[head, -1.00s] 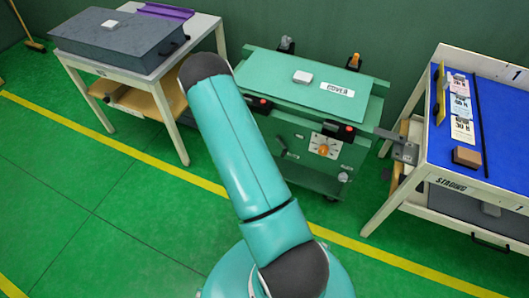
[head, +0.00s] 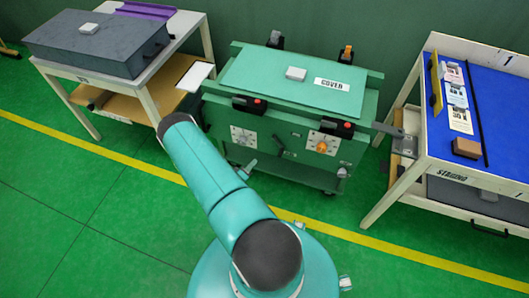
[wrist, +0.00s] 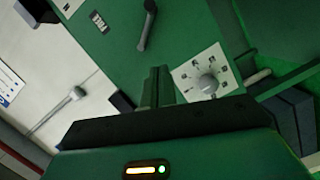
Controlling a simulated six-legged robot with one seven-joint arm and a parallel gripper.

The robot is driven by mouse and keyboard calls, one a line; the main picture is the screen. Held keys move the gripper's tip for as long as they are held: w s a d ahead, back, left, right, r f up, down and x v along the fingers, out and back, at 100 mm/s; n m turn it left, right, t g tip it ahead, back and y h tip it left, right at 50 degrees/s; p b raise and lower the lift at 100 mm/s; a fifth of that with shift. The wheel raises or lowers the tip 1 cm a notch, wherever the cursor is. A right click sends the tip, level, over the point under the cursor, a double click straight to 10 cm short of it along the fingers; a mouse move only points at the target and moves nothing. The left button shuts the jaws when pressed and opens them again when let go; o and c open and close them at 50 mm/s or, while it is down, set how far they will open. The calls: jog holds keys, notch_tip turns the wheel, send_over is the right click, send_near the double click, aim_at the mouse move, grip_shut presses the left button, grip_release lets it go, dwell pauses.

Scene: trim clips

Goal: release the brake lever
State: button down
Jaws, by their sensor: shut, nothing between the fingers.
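My gripper (wrist: 158,87) shows in the wrist view with its green fingers together and nothing between them. A dark lever with a rounded end (wrist: 147,27) is on the green panel beyond the fingertips, apart from them. In the head view a dark lever (head: 279,144) sits on the front of the green cart (head: 227,112), between two dials. No readable label tells me whether this is the brake lever. A dial with a grey knob (wrist: 207,83) is just right of the fingers in the wrist view. My arm hides my gripper in the head view.
The cart carries a COVER plate (head: 280,88) and black clamps (head: 249,104). An orange-knobbed dial (head: 322,146) is on its front. A table with a grey case (head: 80,48) stands left, a blue-topped staging table (head: 505,120) right. Green floor (head: 90,190) is open in front.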

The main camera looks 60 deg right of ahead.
jog(key=shift+s+a+f, duration=0.1)
jog(key=shift+s, duration=0.1)
jog(key=s+d+f, duration=0.2)
jog(key=s+d, duration=0.2)
jog(key=d, duration=0.6)
jog(key=shift+s+d+f, duration=0.15)
jog(key=shift+d, duration=0.15)
